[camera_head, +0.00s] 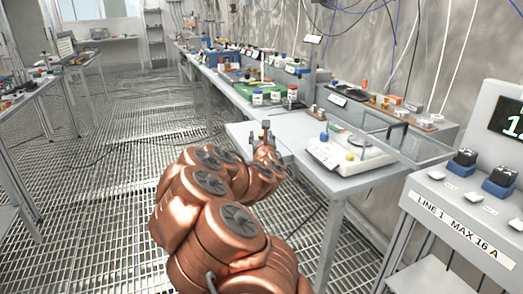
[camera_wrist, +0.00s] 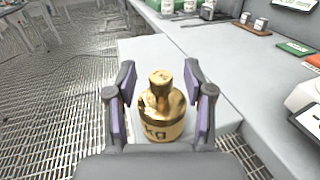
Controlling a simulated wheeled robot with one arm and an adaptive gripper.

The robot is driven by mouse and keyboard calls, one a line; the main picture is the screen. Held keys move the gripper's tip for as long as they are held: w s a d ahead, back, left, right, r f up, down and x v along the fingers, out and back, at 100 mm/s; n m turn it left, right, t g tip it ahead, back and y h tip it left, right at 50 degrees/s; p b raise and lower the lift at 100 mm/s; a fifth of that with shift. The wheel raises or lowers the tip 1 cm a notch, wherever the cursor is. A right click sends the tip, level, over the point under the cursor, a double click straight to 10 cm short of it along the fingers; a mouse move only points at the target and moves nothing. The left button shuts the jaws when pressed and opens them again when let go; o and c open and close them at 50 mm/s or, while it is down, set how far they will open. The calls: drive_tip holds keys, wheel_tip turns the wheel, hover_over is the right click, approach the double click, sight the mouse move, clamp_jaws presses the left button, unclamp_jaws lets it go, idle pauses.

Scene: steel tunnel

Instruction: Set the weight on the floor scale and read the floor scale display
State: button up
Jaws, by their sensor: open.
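A brass weight (camera_wrist: 163,110) with a knob on top and "kg" on its front stands upright in the wrist view, over the grey table corner. My gripper (camera_wrist: 160,75) is open, with one finger on each side of the weight. Gaps show between the fingers and the weight, so it is not clasped. In the head view my gripper (camera_head: 266,138) is over the near left part of the small grey table (camera_head: 345,183); the weight cannot be made out clearly there. I cannot identify a floor scale or its display in either view.
A white balance (camera_head: 350,153) stands on the same table. To the right is a panel labelled LINE 1 MAX 16 A (camera_head: 463,228) with a partly cut-off display (camera_head: 508,118). A long cluttered bench (camera_head: 205,75) runs back. The grated floor (camera_head: 110,165) on the left is largely clear.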

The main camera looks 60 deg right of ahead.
drive_tip(key=shift+w+d, duration=0.1)
drive_tip(key=shift+d, duration=0.1)
clamp_jaws()
idle(0.4)
idle(0.4)
